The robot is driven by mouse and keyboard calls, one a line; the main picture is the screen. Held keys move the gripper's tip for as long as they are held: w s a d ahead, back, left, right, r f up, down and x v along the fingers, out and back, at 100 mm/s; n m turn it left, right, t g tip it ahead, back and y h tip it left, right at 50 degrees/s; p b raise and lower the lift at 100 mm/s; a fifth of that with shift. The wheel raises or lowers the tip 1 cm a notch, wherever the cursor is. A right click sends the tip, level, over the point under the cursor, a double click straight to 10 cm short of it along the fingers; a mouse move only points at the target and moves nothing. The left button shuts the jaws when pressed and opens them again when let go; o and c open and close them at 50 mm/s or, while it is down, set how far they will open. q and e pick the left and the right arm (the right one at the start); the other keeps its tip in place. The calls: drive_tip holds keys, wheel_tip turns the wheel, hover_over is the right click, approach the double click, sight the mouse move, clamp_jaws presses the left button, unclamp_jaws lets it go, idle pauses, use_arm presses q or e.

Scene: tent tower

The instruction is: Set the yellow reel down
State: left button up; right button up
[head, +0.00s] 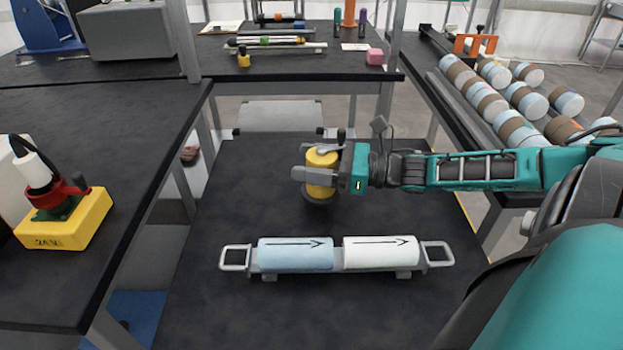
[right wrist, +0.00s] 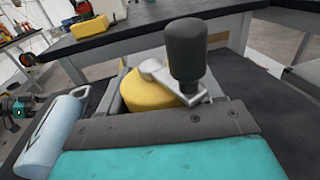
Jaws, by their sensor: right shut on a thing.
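The yellow reel (head: 322,162) has a grey crank with a dark knob on top and a dark round part beneath. It is upright over the dark central table (head: 230,190). My right gripper (head: 318,176) comes from the right and is shut on it, with fingers along its sides. The right wrist view shows the reel (right wrist: 148,92) between the fingers, with the knob above. I cannot tell whether its underside touches the table. A small teal and black part at the left edge of the right wrist view looks like my left gripper (right wrist: 18,108); its jaws are unclear.
A grey carrier (head: 438,254) with a blue roll (head: 295,254) and a white roll (head: 380,252) lies in front of the reel. A yellow-based device (head: 66,222) stands on the left table. The central table is clear left of the reel.

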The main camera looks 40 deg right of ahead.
wheel_tip(320, 180, down, 3)
drive_tip(key=shift+w+r+b, duration=0.1)
drive_tip(key=shift+r+b, duration=0.1)
drive_tip(key=shift+b, duration=0.2)
drive_tip(key=shift+r, duration=0.1)
drive_tip(key=o, duration=1)
drive_tip(key=shift+f, duration=0.25)
drive_tip(key=o, duration=0.5)
drive_tip(key=shift+c, duration=0.2)
